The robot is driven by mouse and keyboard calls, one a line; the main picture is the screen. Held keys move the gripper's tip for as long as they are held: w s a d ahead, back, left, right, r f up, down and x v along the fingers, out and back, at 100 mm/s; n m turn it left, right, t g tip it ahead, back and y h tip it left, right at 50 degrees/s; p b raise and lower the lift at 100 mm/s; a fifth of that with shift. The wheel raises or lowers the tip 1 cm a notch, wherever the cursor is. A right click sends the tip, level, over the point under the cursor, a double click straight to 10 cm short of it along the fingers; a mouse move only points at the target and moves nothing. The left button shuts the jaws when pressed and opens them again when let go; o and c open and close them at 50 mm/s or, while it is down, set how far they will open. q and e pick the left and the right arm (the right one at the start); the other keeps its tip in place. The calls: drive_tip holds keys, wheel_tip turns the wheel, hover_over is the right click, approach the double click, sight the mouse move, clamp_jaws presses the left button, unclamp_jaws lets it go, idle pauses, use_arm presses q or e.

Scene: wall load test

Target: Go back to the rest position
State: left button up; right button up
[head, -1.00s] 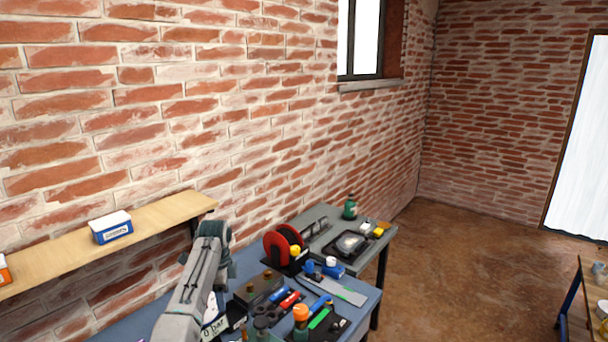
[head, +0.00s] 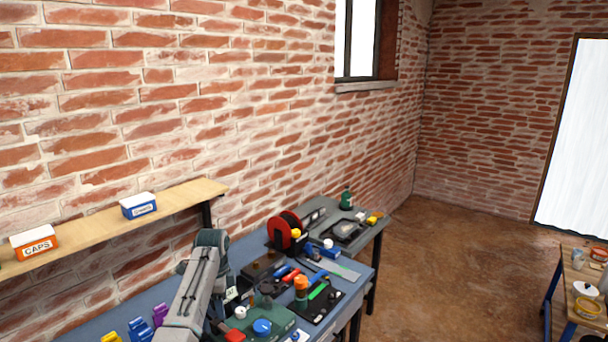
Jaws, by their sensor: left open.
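My left arm (head: 195,290) comes in from the bottom edge in the head view and rises to a dark joint (head: 212,240) over the blue workbench (head: 80,328). My left gripper (head: 222,318) is open, low beside the arm; its fingertips are mostly hidden and hard to make out. I see nothing held in it. My right arm and gripper are not in view.
A wooden wall shelf (head: 95,225) carries a CAPS box (head: 35,243) and a blue-white box (head: 138,206). The bench holds a red reel (head: 284,231), an orange-capped bottle (head: 301,287) and several tools. A side table (head: 565,270) stands right; the brown floor between is clear.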

use_arm(q)
drive_tip(key=s+a+f+n+t, duration=0.15)
drive_tip(key=s+f+n, duration=0.25)
drive_tip(key=s+f, duration=0.6)
drive_tip(key=s+a+f+n, duration=0.35)
drive_tip(key=s+f, duration=0.25)
drive_tip(key=s, duration=0.7)
drive_tip(key=s+r+n+t, duration=0.1)
drive_tip(key=s+r+n, duration=0.3)
drive_tip(key=s, duration=0.9)
drive_tip(key=s+r+n+t, duration=0.1)
drive_tip(key=s+r+n, duration=0.3)
drive_tip(key=s, duration=1)
wheel_tip(320, 180, down, 39)
drive_tip(key=a+g+b, duration=0.2)
drive_tip(key=b, duration=0.6)
drive_tip(key=s+f+b, duration=0.3)
drive_tip(key=s+f, duration=0.6)
drive_tip(key=f, duration=0.3)
drive_tip(key=s+a+f+b, duration=0.1)
drive_tip(key=s+f+b, duration=0.1)
drive_tip(key=s+f, duration=0.7)
wheel_tip(320, 180, down, 4)
drive_tip(key=shift+a+y+b, duration=0.15)
drive_tip(key=shift+y+b, duration=0.25)
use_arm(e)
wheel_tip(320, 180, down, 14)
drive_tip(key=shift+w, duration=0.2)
